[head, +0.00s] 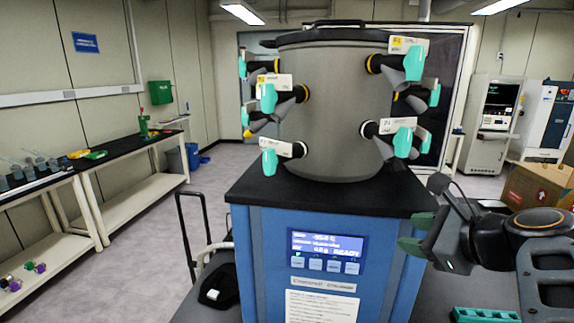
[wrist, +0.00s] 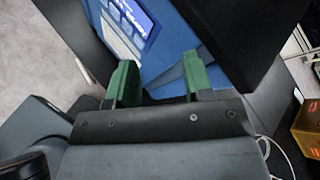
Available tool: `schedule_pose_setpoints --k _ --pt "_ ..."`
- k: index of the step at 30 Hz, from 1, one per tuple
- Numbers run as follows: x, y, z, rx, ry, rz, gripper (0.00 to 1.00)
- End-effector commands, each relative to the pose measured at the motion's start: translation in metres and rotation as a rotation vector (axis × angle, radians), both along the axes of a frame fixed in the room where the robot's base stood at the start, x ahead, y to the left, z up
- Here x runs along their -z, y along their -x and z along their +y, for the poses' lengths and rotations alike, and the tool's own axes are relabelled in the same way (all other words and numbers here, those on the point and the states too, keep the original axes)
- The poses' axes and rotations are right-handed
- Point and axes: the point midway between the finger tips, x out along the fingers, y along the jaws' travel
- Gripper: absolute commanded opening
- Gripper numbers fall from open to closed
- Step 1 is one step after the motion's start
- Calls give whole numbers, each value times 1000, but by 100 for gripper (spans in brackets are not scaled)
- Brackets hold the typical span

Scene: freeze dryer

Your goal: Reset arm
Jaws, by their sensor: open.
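My gripper (head: 411,234) is at the right of the head view, beside the right side of the blue freeze dryer (head: 262,262). My arm is folded at the lower right. In the wrist view my gripper (wrist: 158,80) has its two green fingers apart with nothing between them. Beyond them is the blue dryer body (wrist: 182,32) with its lit screen (wrist: 132,18). The grey drum (head: 335,115) stands on the dryer's black top, with several teal-handled valves around it. The screen (head: 328,243) in the head view reads READY.
A teal rack (head: 485,314) lies at the lower right near my arm. A cardboard box (head: 540,186) stands at the right. Benches with glassware and a blue bin (head: 192,156) line the left wall. The floor (head: 150,235) between them and the dryer is mostly clear.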

Motion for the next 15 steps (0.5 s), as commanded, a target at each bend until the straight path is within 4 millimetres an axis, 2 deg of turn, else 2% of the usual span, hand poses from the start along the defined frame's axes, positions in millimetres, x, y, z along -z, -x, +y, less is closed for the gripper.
schedule_pose_setpoints --k 1,3,6,9,12,15 --pt "39 1 21 -149 181 49 47" --pt "90 9 42 -396 473 89 47" --pt "150 27 62 -795 860 90 47" --pt "189 44 73 -1174 1165 41 47" --pt "215 56 78 -1489 1385 -30 47" --pt "231 63 80 -1737 1542 -102 47"
